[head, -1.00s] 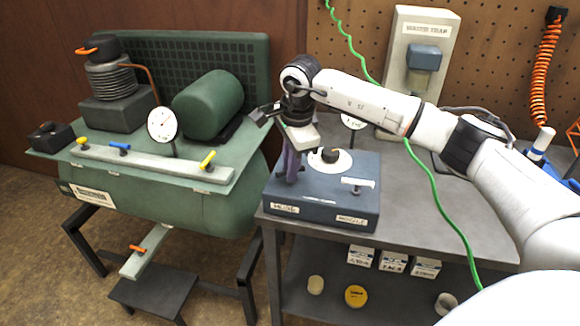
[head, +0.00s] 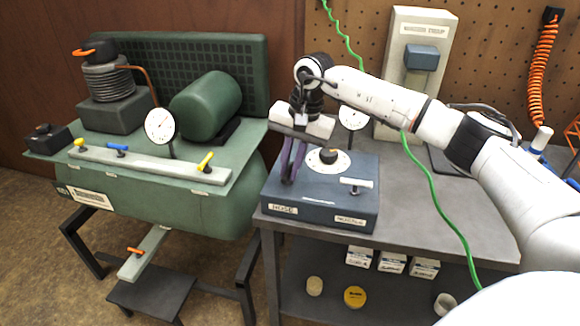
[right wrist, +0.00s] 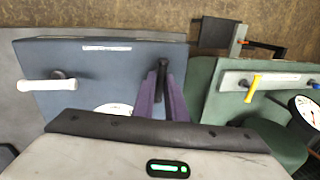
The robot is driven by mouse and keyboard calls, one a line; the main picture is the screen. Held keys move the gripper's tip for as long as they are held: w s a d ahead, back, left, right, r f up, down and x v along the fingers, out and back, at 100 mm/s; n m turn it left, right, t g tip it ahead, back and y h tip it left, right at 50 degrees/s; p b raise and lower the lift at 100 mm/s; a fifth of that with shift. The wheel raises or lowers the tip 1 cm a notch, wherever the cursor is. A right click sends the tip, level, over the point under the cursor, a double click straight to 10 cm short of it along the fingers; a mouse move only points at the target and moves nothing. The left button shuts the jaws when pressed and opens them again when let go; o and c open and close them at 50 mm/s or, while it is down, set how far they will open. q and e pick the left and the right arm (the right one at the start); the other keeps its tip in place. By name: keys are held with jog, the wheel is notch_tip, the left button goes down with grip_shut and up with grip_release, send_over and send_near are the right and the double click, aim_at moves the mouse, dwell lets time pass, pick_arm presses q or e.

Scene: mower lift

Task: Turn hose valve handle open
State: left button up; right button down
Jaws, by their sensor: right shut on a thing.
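A dark blue box (head: 322,208) on the grey bench has a HOSE label at its front left and a NOZZLE label at its front right. My right gripper (head: 289,172) points down over the HOSE side, its purple fingers shut on the hose valve handle. In the head view the fingers hide most of this handle. In the right wrist view a dark part of the hose valve handle (right wrist: 162,78) shows between the fingers (right wrist: 161,98). The white nozzle valve handle (right wrist: 47,86) stands apart on the other side. My left gripper is not in view.
A black knob on a white dial (head: 328,158) sits on the box near the fingers. A round gauge (head: 352,117) stands behind it. A green compressor (head: 150,200) with coloured handles is at left. A green hose (head: 432,185) hangs across the bench.

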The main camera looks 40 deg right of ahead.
jog(key=shift+r+n, duration=0.1)
jog(key=shift+n, duration=0.5)
jog(key=c, duration=1.8)
grip_release()
notch_tip(320, 180, up, 10)
jog(key=s+d, duration=0.1)
jog(key=shift+s+d+b, duration=0.15)
jog(key=shift+s+b, duration=0.1)
jog(key=shift+b, duration=0.1)
